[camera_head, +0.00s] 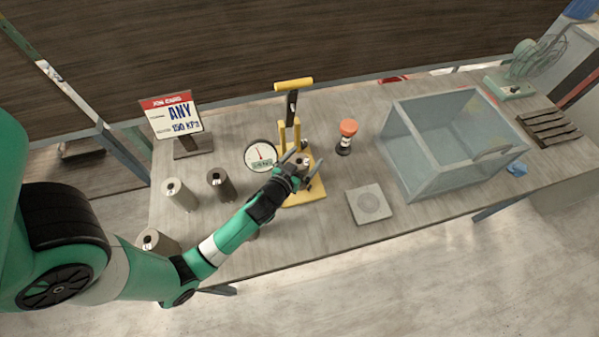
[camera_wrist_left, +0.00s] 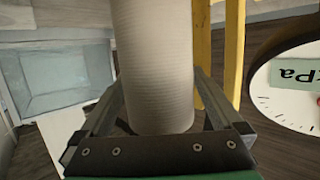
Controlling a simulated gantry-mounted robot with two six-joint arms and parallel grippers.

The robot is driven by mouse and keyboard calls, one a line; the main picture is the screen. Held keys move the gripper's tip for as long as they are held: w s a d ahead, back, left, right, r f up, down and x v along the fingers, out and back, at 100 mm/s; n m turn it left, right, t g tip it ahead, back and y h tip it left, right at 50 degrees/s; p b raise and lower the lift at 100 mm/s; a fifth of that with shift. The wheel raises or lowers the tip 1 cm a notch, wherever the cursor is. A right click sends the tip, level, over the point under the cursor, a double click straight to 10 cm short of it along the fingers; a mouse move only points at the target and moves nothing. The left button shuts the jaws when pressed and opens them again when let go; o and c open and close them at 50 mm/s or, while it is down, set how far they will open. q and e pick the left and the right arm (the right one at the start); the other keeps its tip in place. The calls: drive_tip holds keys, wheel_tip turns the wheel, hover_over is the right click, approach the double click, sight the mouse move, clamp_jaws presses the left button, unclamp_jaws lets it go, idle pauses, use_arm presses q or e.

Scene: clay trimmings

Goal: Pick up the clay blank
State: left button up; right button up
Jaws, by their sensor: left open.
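My left gripper (camera_head: 300,169) is open at the yellow press (camera_head: 305,193) near the middle of the table. In the left wrist view, a pale beige clay blank (camera_wrist_left: 155,65) stands between the open fingers (camera_wrist_left: 160,98), with yellow press posts beside it. In the head view, only a small part of this blank (camera_head: 302,159) shows, as the gripper covers most of it. I cannot tell whether a finger touches it. My right gripper is not in view.
A round gauge (camera_head: 261,156) stands left of the press. Several other cylinders, one pale (camera_head: 179,195) and one dark (camera_head: 220,185), stand to the left. An orange-topped bottle (camera_head: 346,137), a square plate (camera_head: 369,204) and a clear bin (camera_head: 428,180) lie to the right.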

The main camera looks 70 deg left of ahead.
use_arm(q)
clamp_jaws()
idle(0.4)
drive_tip(key=shift+r, duration=0.15)
drive_tip(key=shift+r+p, duration=0.3)
drive_tip(key=shift+r, duration=0.2)
wheel_tip(320, 180, up, 2)
drive_tip(key=shift+r+p, duration=0.25)
drive_tip(key=shift+p, duration=0.3)
drive_tip(key=s+d+r, duration=0.1)
drive_tip(key=r, duration=0.1)
drive_tip(key=s+d+r+p, duration=0.1)
drive_tip(key=d+r, duration=0.1)
drive_tip(key=s+d+r, duration=0.1)
drive_tip(key=r, duration=0.1)
drive_tip(key=shift+d+p, duration=0.15)
drive_tip(key=shift+p, duration=0.25)
drive_tip(key=w+d+p+v, duration=0.1)
drive_tip(key=p+v, duration=0.5)
drive_tip(key=v, duration=0.3)
drive_tip(key=shift+w+d+r, duration=0.15)
drive_tip(key=shift+d+r, duration=0.2)
drive_tip(key=shift+r, duration=0.05)
